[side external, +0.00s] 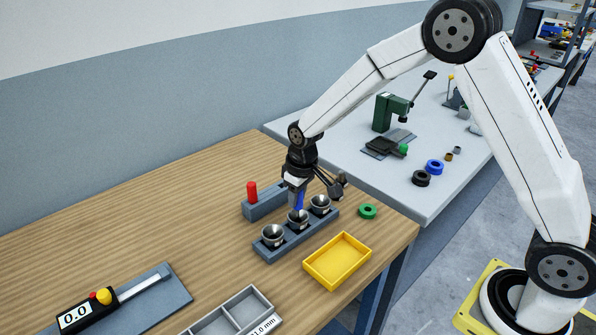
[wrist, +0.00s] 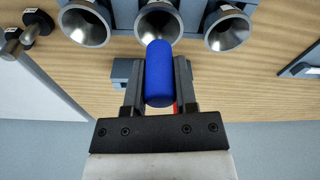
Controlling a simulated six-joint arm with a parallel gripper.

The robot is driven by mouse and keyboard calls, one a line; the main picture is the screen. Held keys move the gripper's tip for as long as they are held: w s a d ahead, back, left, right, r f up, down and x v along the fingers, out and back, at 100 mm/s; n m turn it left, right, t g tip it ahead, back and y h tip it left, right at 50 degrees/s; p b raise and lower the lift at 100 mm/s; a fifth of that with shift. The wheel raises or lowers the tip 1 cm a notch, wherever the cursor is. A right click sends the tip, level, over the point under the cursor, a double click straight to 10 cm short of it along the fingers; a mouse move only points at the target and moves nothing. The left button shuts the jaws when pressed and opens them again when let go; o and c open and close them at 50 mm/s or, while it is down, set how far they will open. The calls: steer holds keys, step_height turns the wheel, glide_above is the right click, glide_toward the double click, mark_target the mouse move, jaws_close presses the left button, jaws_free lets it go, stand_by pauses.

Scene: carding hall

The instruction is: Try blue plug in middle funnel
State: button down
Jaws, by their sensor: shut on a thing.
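My gripper (side external: 297,187) is shut on the blue plug (side external: 300,201), which points down over the middle funnel (side external: 297,220) of the grey funnel block (side external: 267,256). In the wrist view, the blue plug (wrist: 160,75) sits between the two fingers of my gripper (wrist: 159,82), and its rounded end overlaps the lower rim of the middle funnel (wrist: 158,20). I cannot tell whether the plug touches the funnel. The other metal funnels stand either side, the left one (side external: 272,234) and the right one (side external: 320,203).
A red plug (side external: 251,191) stands in a grey holder (side external: 257,211) behind the funnels. A yellow tray (side external: 338,262) and green ring (side external: 368,211) lie in front and right. A grey divided tray (side external: 235,312) and digital gauge (side external: 85,314) are lower left. The wood table's left side is clear.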

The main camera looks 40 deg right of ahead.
steer(key=shift+f, duration=1.45)
stand_by(2.2)
steer(key=shift+r, duration=0.65)
stand_by(0.6)
steer(key=shift+r, duration=0.35)
steer(key=shift+r, duration=0.35)
steer(key=shift+r, duration=0.35)
steer(key=shift+r, duration=0.35)
steer(key=shift+r, duration=0.4)
steer(key=shift+r, duration=0.3)
steer(key=shift+r, duration=0.4)
